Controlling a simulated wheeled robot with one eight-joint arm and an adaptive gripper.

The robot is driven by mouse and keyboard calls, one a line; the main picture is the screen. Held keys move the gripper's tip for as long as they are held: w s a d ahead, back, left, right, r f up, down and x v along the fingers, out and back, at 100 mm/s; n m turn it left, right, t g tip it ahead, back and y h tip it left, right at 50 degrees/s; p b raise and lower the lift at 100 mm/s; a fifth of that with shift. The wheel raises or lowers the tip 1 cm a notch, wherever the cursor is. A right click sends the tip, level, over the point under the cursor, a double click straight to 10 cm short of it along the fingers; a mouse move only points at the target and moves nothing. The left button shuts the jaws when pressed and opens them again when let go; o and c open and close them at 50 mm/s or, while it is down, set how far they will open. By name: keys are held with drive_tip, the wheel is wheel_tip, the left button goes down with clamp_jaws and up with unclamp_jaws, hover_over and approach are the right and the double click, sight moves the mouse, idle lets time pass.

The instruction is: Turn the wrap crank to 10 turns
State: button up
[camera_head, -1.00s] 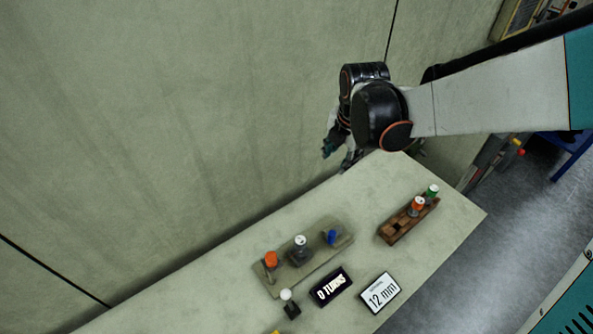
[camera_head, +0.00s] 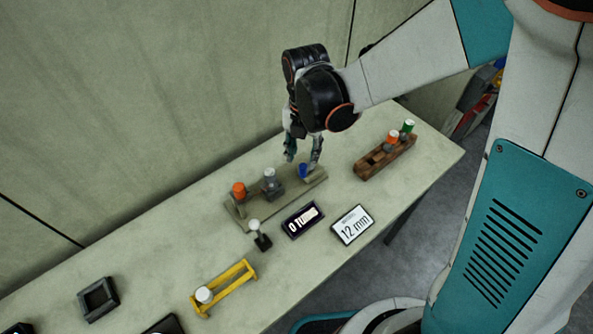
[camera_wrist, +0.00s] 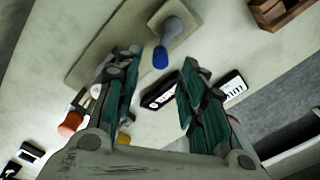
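A grey crank with a blue end stands on the right end of a flat grey-green board (camera_head: 240,219). Its blue end (camera_head: 303,170) shows just below my gripper (camera_head: 303,160) in the head view. In the wrist view the grey crank arm (camera_wrist: 177,34) and blue end (camera_wrist: 160,57) lie just beyond the fingertips, roughly between them. My gripper (camera_wrist: 161,60) is open and empty, pointing down over the board. The dark turn display (camera_head: 302,220) reads 0 TURNS. The board also carries an orange-topped post (camera_head: 239,190) and a grey spool-like part (camera_head: 272,184).
A white 12 mm sign (camera_head: 352,225) stands beside the display. A wooden rack (camera_head: 370,168) with orange and green-topped pieces is at right. A white-knobbed lever (camera_head: 261,238), yellow holder (camera_head: 233,284) and black square tray (camera_head: 98,299) are nearer left. A wall rises behind.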

sight(303, 165)
wheel_tip(303, 165, down, 7)
drive_tip(key=b, duration=0.4)
clamp_jaws()
